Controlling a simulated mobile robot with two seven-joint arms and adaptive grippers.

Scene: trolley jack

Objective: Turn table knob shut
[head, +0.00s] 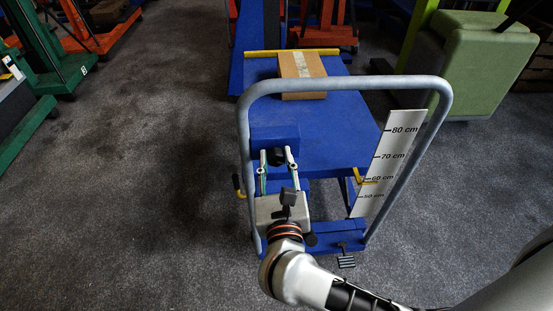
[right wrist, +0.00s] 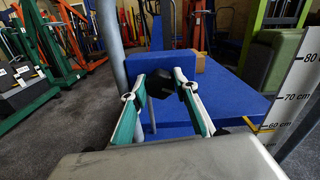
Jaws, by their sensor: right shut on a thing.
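The blue lift trolley stands in front of me, with its blue table (head: 340,115) raised. A small black knob (head: 277,157) sits on the near face of a blue block (head: 272,135) at the table's near left corner; it also shows in the right wrist view (right wrist: 158,84). My right gripper (head: 277,160) reaches through the grey push handle (head: 345,82). Its two green-and-white fingers (right wrist: 161,80) are shut on the knob, one on each side. The fingertips partly cover the knob, so I cannot tell how far it is turned. My left gripper is not in view.
A cardboard box (head: 302,72) lies at the table's far end. A height scale board (head: 388,160) stands at the right, with a yellow pointer (head: 366,181) near 60 cm. A black pedal (head: 346,262) is low in front. Open floor lies to the left.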

